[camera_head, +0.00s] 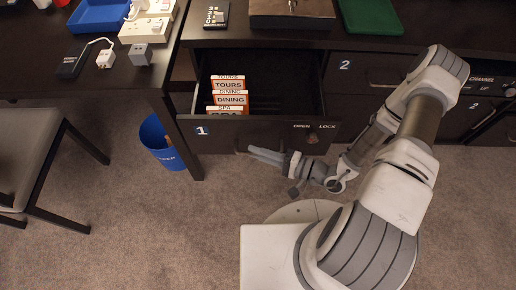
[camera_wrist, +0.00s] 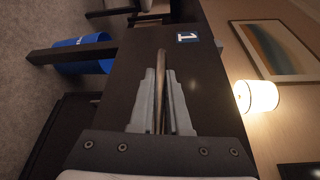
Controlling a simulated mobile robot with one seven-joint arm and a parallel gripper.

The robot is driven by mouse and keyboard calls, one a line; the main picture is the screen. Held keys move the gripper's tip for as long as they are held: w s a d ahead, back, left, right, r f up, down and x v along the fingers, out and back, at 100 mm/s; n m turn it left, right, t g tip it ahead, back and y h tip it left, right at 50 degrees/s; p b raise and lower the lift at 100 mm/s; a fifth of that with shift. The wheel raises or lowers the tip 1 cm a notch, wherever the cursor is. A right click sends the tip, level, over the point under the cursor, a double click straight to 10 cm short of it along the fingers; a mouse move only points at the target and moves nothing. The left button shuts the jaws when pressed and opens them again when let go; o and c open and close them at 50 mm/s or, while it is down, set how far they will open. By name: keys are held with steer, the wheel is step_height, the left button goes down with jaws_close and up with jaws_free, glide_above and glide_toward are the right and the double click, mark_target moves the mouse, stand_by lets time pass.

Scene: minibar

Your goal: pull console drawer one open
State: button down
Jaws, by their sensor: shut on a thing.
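Console drawer one (camera_head: 222,140) is a dark drawer marked with a blue "1" label. In the head view it stands pulled out from the console, with its inside showing. Orange and white cards (camera_head: 230,98) reading TOURS, DINING and SPA stand in its left part. My gripper (camera_head: 257,153) is at the front of this drawer. In the wrist view my gripper (camera_wrist: 160,100) is shut on the bar-shaped drawer handle (camera_wrist: 161,65), which runs between the fingers. The drawer front (camera_wrist: 200,85) with its label fills the middle of that view.
Drawer two (camera_head: 350,68) is closed to the right. A blue bin (camera_head: 160,145) stands on the carpet left of drawer one, beside a desk leg. A chair (camera_head: 25,150) is at the far left. Carpet below the drawer is clear to the left of my base.

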steer(key=c, duration=0.9)
jaws_free()
steer(key=shift+d, duration=0.1)
